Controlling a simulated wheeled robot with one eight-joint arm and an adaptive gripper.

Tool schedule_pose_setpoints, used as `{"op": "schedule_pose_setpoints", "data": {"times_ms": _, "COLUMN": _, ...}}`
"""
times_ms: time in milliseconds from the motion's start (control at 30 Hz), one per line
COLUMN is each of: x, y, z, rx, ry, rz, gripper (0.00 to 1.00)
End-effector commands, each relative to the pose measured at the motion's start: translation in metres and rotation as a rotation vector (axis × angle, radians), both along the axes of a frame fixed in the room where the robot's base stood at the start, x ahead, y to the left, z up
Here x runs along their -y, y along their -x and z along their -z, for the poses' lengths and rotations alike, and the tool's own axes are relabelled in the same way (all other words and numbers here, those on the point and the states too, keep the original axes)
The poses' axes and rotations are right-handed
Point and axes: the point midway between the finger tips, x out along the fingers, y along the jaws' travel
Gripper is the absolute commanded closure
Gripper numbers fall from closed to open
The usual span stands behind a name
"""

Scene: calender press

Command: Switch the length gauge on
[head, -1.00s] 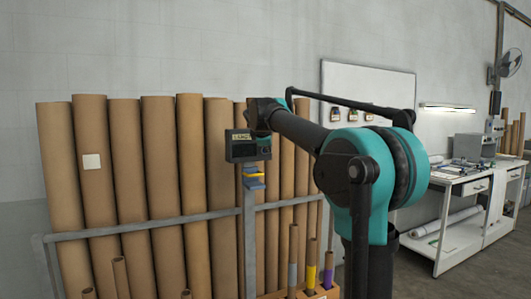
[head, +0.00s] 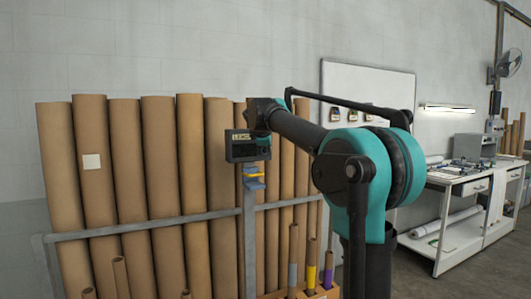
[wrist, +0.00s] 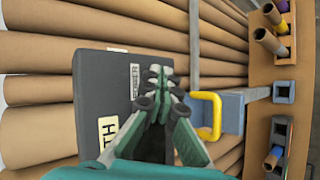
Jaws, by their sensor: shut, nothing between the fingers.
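The length gauge (head: 242,152) is a dark grey box on a grey post in front of the tube rack. A small pale panel with marks shows on its front in the head view; the marks are too small to read. In the wrist view the gauge (wrist: 90,85) fills the left middle, with pale labels on its face. My gripper (wrist: 155,76) is shut and empty, its fingertips over the gauge's right part beside a small label. I cannot tell if they touch it. The fingers hide part of the face. In the head view the fingertips are hidden behind my wrist.
Tall brown tubes (head: 160,190) lean behind a grey rail (head: 150,225). A yellow loop (wrist: 212,117) on a blue-grey bracket (wrist: 233,110) sits close right of my fingers in the wrist view. A white workbench (head: 450,183) stands at the far right.

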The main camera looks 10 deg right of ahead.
Motion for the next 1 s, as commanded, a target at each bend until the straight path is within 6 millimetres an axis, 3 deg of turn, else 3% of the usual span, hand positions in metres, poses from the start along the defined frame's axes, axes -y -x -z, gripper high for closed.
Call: {"op": "schedule_pose_setpoints", "data": {"times_ms": 1000, "x": -0.0033, "y": -0.009, "z": -0.0002, "rx": 0.001, "ry": 0.0, "rz": -0.001, "gripper": 1.0}}
